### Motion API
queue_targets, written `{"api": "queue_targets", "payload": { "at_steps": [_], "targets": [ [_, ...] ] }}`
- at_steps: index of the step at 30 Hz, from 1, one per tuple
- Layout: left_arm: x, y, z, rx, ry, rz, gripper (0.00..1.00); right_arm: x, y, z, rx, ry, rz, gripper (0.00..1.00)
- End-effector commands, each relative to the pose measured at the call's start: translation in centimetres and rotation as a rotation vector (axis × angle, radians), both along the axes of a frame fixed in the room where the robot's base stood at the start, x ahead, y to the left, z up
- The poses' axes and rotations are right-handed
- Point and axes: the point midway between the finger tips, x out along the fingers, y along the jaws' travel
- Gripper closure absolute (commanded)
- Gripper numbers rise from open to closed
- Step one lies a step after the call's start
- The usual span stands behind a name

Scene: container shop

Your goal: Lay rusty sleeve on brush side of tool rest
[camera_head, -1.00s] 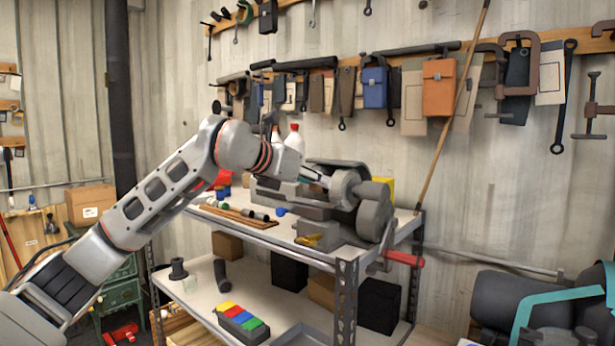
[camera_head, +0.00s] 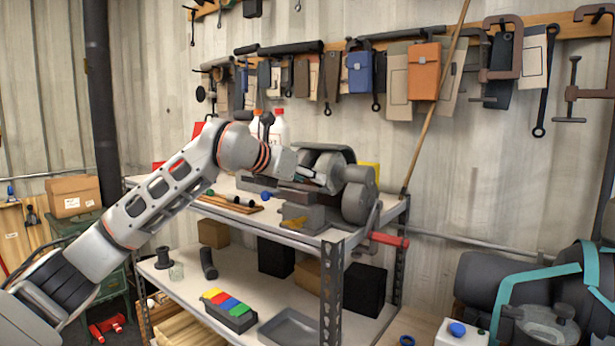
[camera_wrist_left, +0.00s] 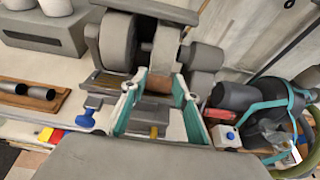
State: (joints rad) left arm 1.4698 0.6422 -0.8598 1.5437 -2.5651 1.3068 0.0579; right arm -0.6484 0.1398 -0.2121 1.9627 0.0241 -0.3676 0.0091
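A grey bench grinder stands on the upper shelf, its round wheel (camera_head: 358,200) facing me in the head view. My left gripper (camera_wrist_left: 160,86) reaches in at the grinder's front. In the left wrist view its teal fingers stand on both sides of a brown, rusty piece, which looks like the rusty sleeve (camera_wrist_left: 159,84) and fills the gap between the tips. The sleeve is close in front of the right-hand wheel (camera_wrist_left: 165,48). A brownish tool rest plate (camera_wrist_left: 108,83) lies just left of the fingers. Whether the sleeve touches a rest is hidden. My right gripper is out of view.
A blue knob (camera_wrist_left: 86,119) sits near the left finger. A red handle (camera_head: 388,239) sticks out at the shelf's right end. White bottles (camera_head: 279,125) stand behind my arm.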

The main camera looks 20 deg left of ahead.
Motion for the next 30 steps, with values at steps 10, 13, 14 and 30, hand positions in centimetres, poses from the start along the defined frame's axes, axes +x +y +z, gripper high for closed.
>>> {"api": "queue_targets", "payload": {
  "at_steps": [10,13,14,30],
  "targets": [
    [0.0,0.0,-0.1,0.001,0.002,0.000,0.53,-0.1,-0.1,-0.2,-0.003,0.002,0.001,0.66],
    [-0.2,0.1,0.0,0.000,0.001,0.000,0.53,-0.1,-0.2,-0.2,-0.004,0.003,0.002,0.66],
    [-0.4,0.2,0.1,0.000,0.000,0.000,0.53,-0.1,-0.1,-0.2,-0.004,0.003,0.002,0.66],
    [-8.6,3.3,3.7,0.001,-0.002,0.001,0.53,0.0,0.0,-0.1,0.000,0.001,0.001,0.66]
  ]
}}
